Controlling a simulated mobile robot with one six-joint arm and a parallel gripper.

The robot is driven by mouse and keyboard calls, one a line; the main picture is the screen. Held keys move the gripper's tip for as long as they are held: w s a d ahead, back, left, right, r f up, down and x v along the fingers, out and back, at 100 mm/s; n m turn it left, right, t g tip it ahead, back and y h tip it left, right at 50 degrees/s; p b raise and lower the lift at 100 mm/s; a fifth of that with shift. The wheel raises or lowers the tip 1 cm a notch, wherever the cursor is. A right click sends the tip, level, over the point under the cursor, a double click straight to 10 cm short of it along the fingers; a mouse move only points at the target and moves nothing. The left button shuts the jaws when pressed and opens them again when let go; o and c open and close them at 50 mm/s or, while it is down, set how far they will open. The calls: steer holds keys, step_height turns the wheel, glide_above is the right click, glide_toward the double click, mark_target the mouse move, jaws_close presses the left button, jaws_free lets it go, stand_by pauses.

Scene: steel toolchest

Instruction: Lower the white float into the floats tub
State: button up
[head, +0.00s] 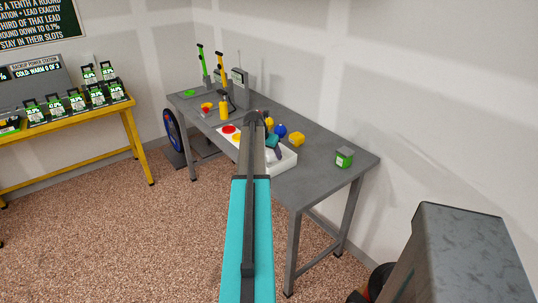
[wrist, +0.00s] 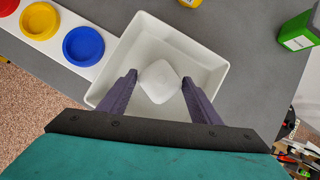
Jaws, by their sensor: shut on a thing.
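The white float (wrist: 160,82) is a rounded white piece in the wrist view. My gripper (wrist: 160,78) is shut on it, with one dark finger on either side. Below and around it in that view is the floats tub (wrist: 212,52), a square white tub with sloping walls. The float is over the inside of the tub; I cannot tell whether it touches the floor. In the head view the tub (head: 285,164) stands at the bench's front edge, partly hidden by my arm. My gripper (head: 276,152) is over it there, and the float is hidden.
A white strip with red (wrist: 7,5), yellow (wrist: 40,21) and blue (wrist: 83,46) round dishes lies beside the tub.

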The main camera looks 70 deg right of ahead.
steer(key=o, duration=1.2)
steer(key=b+v, duration=0.2)
steer(key=v, duration=1.2)
steer(key=shift+d, duration=0.15)
